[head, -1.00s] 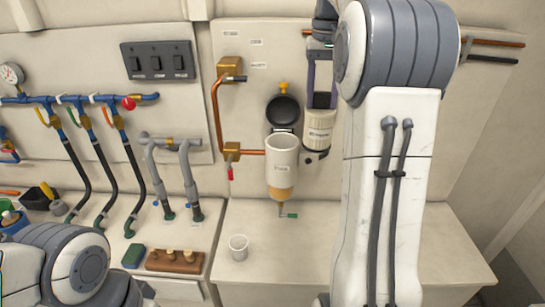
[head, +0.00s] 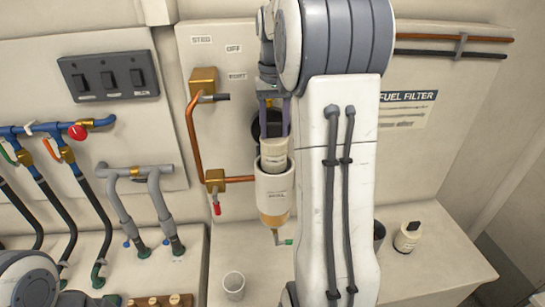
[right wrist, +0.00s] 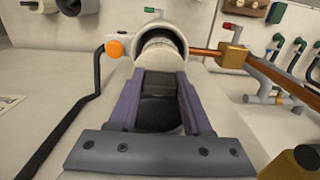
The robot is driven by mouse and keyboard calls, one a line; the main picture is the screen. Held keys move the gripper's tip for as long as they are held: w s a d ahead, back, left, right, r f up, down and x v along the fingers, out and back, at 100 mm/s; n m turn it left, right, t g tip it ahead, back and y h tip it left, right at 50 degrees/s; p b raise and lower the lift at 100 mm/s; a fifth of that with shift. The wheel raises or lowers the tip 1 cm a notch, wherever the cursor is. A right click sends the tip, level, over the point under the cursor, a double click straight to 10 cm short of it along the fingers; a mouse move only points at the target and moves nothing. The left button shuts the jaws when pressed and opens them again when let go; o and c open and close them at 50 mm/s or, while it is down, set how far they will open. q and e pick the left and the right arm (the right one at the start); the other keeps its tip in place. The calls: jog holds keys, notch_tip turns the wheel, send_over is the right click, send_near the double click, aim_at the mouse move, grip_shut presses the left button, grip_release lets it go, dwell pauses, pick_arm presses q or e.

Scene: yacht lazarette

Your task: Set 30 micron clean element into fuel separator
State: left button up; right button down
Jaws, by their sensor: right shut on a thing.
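The fuel separator (head: 274,192) is mounted on the wall panel, with a white upper bowl and an amber lower part. Its dark round lid (head: 257,130) stands open behind it, partly hidden. My right gripper (head: 273,128) is shut on the pale, dark-topped filter element (head: 275,150) and holds it at the separator's open mouth. The element's lower end appears to be at or inside the rim; how deep is unclear. In the right wrist view the element (right wrist: 160,58) points into the separator's white ring (right wrist: 143,30), between my purple fingers. My left gripper is out of view.
A clear cup (head: 234,285) stands on the bench left of the separator. A second pale container with a dark top (head: 406,238) and a dark cup (head: 379,236) stand at right. Copper pipe (head: 239,180) and a red-handled valve (head: 216,207) sit close at left.

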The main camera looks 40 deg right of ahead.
aim_at(275, 156)
notch_tip(275, 156, down, 8)
jog(key=shift+s+p, duration=0.1)
jog(key=shift+p, duration=0.55)
jog(key=shift+f, duration=0.2)
jog(key=shift+f, duration=0.2)
jog(key=c, duration=0.6)
grip_release()
jog(key=shift+r, duration=0.1)
